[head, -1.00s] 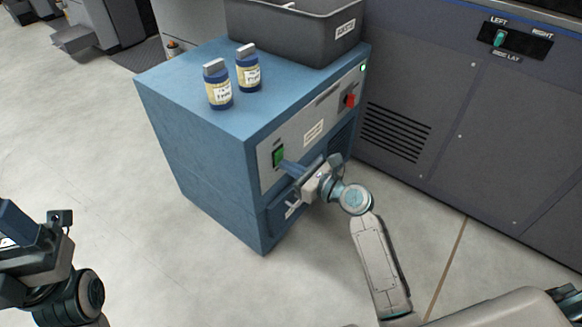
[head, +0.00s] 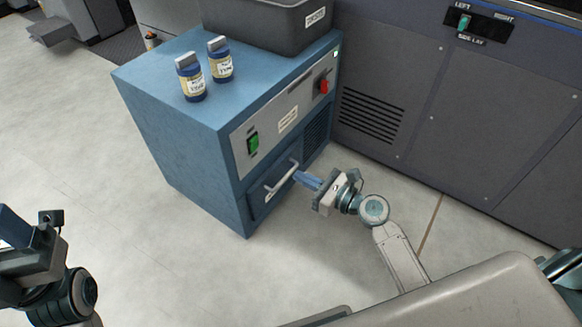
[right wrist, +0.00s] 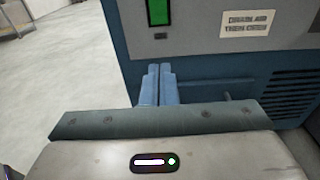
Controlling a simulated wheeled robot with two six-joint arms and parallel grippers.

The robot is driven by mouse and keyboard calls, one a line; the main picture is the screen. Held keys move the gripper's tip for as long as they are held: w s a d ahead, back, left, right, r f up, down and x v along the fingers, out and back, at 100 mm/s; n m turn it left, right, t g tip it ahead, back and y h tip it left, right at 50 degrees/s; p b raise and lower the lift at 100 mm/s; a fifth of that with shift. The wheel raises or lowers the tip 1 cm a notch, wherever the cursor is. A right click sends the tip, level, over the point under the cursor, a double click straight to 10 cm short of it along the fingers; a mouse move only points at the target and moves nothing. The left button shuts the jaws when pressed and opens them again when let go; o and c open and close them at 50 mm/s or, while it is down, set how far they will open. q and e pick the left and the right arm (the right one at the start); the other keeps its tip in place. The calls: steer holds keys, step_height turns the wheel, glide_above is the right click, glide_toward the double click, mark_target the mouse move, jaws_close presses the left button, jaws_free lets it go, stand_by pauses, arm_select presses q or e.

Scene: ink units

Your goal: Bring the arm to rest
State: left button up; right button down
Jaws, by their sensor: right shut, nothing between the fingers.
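My right gripper (head: 303,178) is shut and empty in the head view, held in front of the blue cabinet (head: 190,150), close to its drawer handle (head: 281,176). In the right wrist view its two blue fingers (right wrist: 158,84) are together below the green switch (right wrist: 158,12). Whether the fingertips touch the handle or cabinet is hard to tell. My left gripper (head: 18,228) is at the left edge of the head view, partly cut off. Its fingertips do not show clearly.
Two blue bottles (head: 191,78) stand on the cabinet top beside a dark grey bin (head: 268,25). A red switch (head: 323,86) is on the panel. A large grey machine (head: 440,100) stands behind on the right. The floor (head: 130,200) at the left is clear.

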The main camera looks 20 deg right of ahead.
steer(key=shift+s+d, duration=0.35)
steer(key=shift+s, duration=0.1)
